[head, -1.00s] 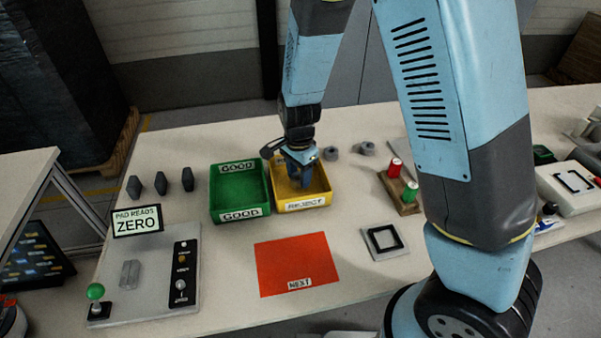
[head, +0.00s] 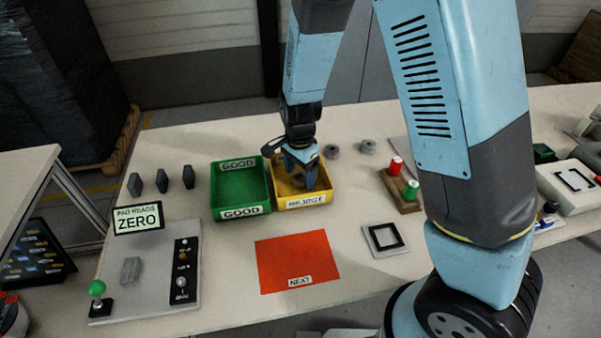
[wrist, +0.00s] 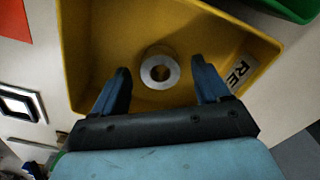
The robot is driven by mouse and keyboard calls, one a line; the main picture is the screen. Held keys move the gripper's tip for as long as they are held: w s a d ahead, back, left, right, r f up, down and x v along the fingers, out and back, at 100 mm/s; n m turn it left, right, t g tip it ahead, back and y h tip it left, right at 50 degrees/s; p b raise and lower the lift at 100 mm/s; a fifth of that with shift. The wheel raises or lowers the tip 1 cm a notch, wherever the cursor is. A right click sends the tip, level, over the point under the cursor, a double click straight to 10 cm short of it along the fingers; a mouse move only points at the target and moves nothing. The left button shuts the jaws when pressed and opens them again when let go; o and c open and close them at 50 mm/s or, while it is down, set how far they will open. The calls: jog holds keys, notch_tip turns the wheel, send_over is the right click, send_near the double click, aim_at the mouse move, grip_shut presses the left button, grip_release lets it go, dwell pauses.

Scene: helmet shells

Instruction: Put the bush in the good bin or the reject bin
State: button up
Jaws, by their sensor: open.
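The bush, a grey metal ring with a centre hole, lies on the floor of the yellow reject bin; it shows in the wrist view as the bush (wrist: 159,70). The reject bin (head: 305,203) stands right of the green good bin (head: 240,185), which looks empty. My gripper (head: 300,180) is open over the reject bin, and in the wrist view its two blue fingers (wrist: 160,85) stand apart on either side of the bush, not touching it. In the head view the fingers partly hide the bin's inside.
Two grey rings (head: 367,146) stand behind the reject bin. A red NEXT mat (head: 297,260) lies in front. Left are several dark blocks (head: 161,182) and a panel with a sign reading ZERO (head: 138,219). A wooden block with red and green buttons (head: 402,190) is at right.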

notch_tip(320, 180, up, 13)
jog(key=d+r+n+y, duration=0.1)
jog(key=d+r+n, duration=0.1)
jog(key=d+r, duration=0.6)
jog(key=s+d+r+n+t, duration=0.2)
jog(key=s+d+r, duration=0.4)
jog(key=d, duration=0.3)
jog(key=s+d+r+n+t+h, duration=0.1)
jog(key=s+d+r+n+t, duration=0.2)
jog(key=s+d, duration=0.6)
jog(key=shift+r+n+t, duration=0.3)
jog(key=shift+r+n, duration=0.7)
jog(key=shift+r, duration=0.45)
jog(key=shift+s+d, duration=0.1)
